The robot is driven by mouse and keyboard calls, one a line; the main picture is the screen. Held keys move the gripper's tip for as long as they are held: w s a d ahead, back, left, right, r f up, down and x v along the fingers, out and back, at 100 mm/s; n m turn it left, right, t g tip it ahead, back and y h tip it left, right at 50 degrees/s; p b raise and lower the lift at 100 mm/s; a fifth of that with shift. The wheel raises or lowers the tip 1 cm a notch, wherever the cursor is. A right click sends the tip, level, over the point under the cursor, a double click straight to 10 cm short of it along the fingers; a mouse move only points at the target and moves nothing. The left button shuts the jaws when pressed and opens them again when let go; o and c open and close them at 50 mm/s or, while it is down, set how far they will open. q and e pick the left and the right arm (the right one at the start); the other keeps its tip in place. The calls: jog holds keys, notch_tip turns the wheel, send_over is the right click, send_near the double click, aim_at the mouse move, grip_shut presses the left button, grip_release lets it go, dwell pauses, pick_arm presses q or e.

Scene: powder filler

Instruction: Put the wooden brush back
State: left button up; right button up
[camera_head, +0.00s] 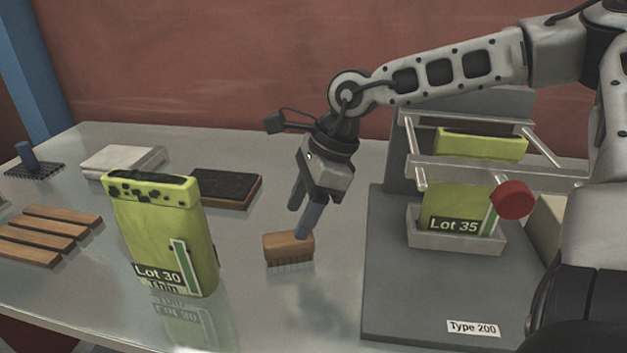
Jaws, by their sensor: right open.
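The wooden brush (288,246) lies on the grey table, bristles down, near the middle of the head view. It has a brown wooden back and short pale bristles. My right gripper (302,222) comes down from above, with its two fingers apart and empty. One fingertip overlaps the top of the brush in the picture; I cannot tell whether it touches. The other fingertip is above and behind the brush. My left gripper is not in view.
A green bag marked Lot 30 Thin (165,240) stands left of the brush. Behind are a dark-topped wooden tray (226,187) and a pale stack (123,161). Wooden slats (48,234) lie at far left. The filler (398,290) with a Lot 35 bag (450,205) stands right.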

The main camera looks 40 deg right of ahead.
aim_at(288, 236)
jog(key=v, duration=0.6)
dwell(0.4)
jog(key=b+x, duration=0.1)
jog(key=x, duration=1.2)
jog(key=shift+d+f, duration=0.1)
jog(key=shift+d, duration=0.05)
jog(key=shift+r+p, duration=0.55)
jog(key=shift+r, duration=0.6)
